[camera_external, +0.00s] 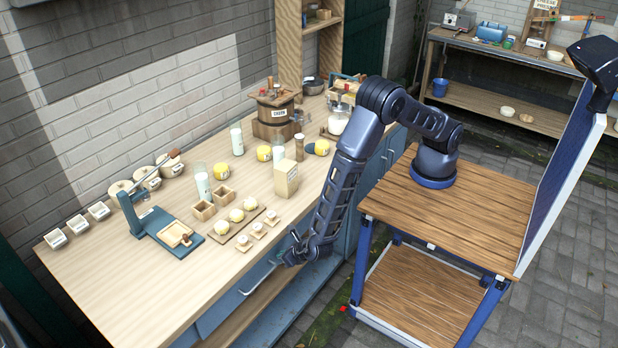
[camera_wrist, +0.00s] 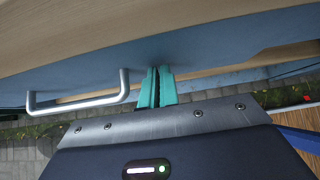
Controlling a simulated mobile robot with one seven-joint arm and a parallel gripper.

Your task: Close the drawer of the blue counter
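The blue counter (camera_external: 347,236) runs along the wall under a light wooden top. The blue drawer front (camera_external: 217,311) carries a silver bar handle (camera_external: 259,279). In the wrist view the drawer front (camera_wrist: 225,60) spans the picture, with the handle (camera_wrist: 78,103) to the left. My gripper (camera_external: 288,259) is low at the counter's front edge, near the handle. In the wrist view its teal fingers (camera_wrist: 157,75) are together and empty, pointing at the blue front to the right of the handle. I cannot tell whether they touch it. How far the drawer stands out is unclear.
The wooden counter top (camera_external: 130,285) holds a blue press (camera_external: 160,227), a tan carton (camera_external: 286,179), bottles, yellow-and-white rounds and a wooden tub (camera_external: 273,112). My wooden-topped base stands to the right. Stone paving (camera_external: 570,250) lies open beyond it.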

